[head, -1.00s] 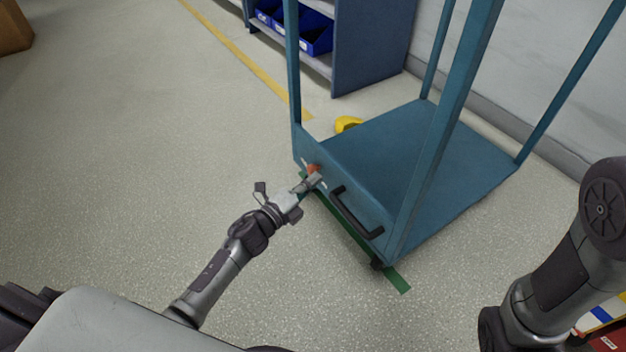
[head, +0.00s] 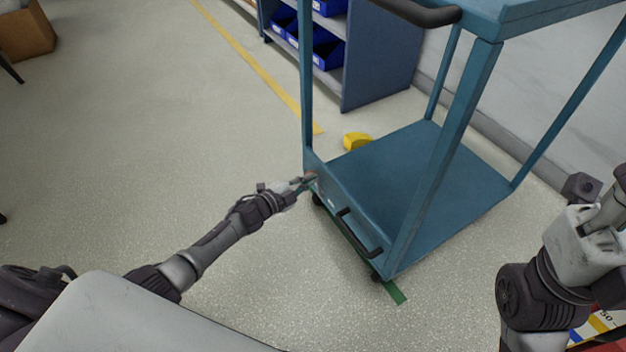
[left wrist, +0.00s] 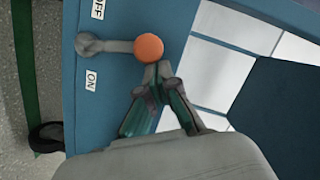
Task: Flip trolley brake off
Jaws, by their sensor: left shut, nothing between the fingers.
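The blue trolley (head: 410,185) stands to the right of centre in the head view. In the left wrist view its brake lever (left wrist: 112,46) is a grey arm with an orange knob (left wrist: 149,47). The lever lies level in the picture, between the OFF label (left wrist: 98,8) and the ON label (left wrist: 91,80). My left gripper (left wrist: 158,70) is shut and empty; its fingertips are at the knob's lower edge, touching or almost touching. In the head view the left gripper (head: 308,180) is at the trolley's near left corner and largely hides the knob. My right gripper (head: 588,225) is partly cut off at the right edge.
A black handle (head: 358,232) sits on the trolley's near panel, and a push bar (head: 415,12) is above. A green floor strip (head: 395,292) runs under the near edge. A yellow object (head: 356,140) lies behind the trolley. Shelving with blue bins (head: 325,48) stands beyond. Floor at left is open.

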